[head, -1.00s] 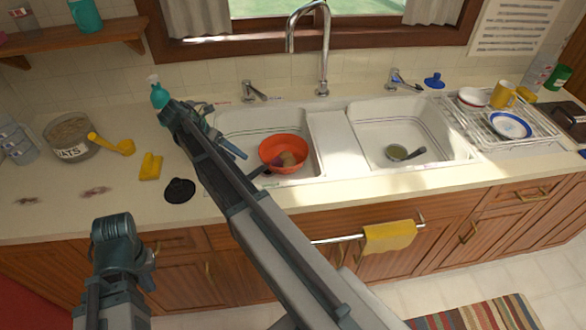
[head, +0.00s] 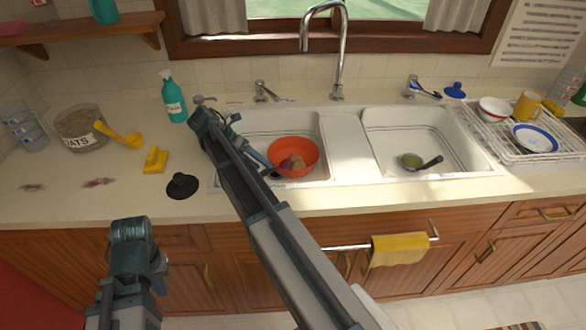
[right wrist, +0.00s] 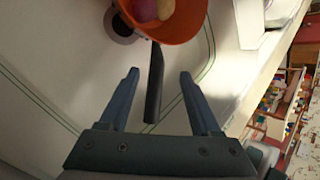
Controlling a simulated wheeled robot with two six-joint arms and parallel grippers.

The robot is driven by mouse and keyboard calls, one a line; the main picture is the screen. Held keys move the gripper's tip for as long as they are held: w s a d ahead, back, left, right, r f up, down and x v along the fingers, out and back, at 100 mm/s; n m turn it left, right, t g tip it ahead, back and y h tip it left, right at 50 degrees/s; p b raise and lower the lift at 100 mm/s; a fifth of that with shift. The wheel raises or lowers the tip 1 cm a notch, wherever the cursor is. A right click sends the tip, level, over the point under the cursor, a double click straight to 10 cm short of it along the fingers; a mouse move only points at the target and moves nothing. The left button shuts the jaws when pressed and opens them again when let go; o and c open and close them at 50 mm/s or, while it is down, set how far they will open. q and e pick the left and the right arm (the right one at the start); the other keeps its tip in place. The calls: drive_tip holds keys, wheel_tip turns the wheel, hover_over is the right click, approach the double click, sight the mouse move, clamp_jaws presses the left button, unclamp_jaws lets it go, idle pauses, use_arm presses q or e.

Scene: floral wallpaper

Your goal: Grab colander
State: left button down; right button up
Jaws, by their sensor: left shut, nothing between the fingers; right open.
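The orange colander (head: 302,147) sits in the left sink basin with round purple and tan items in it. In the right wrist view the colander (right wrist: 178,27) is at the top, and its dark handle (right wrist: 154,85) points back between my right fingers, apart from both. My right gripper (right wrist: 158,75) is open around the handle's end. In the head view my right gripper (head: 262,163) is just left of the colander, partly hidden by its own arm. My left gripper (head: 160,278) is shut and empty in front of the counter at lower left, mostly hidden.
The basin walls and divider (head: 345,148) surround the colander. A dark pan (head: 418,162) lies in the right basin. The faucet (head: 340,50) rises behind.

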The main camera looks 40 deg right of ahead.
sight(267, 172)
drive_tip(key=b+x, duration=0.3)
drive_tip(key=a+b+x, duration=0.1)
drive_tip(key=x, duration=0.1)
drive_tip(key=shift+w+f, duration=0.1)
drive_tip(key=shift+f, duration=0.2)
drive_tip(key=shift+d+f, duration=0.1)
drive_tip(key=shift+d, duration=0.05)
clamp_jaws()
idle(1.0)
